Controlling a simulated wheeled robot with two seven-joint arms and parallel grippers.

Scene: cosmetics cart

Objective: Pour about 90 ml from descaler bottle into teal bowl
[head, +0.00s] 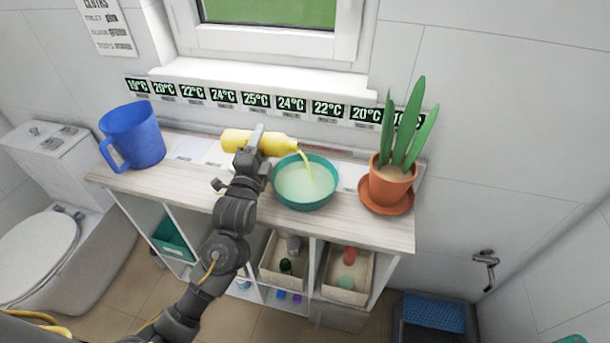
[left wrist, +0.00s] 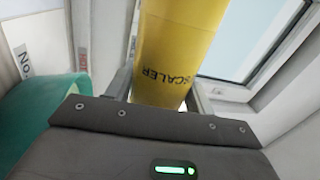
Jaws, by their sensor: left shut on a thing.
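The yellow descaler bottle (head: 237,141) lies tilted on its side in my left gripper (head: 254,143), with its mouth to the right. A thin yellow stream runs from the mouth into the teal bowl (head: 284,202). The bowl stands on the wooden top and holds pale yellowish liquid. In the left wrist view the bottle (left wrist: 176,45) sits between the fingers, with "SCALER" lettering showing. The bowl's teal side (left wrist: 38,118) is at the left of that view. My right gripper is not in view.
A blue jug (head: 133,135) stands at the left of the wooden top (head: 240,205). A potted plant (head: 391,185) on a saucer stands right of the bowl. Temperature labels line the wall behind. Shelves with bins (head: 285,262) are below. A toilet (head: 45,240) is at the left.

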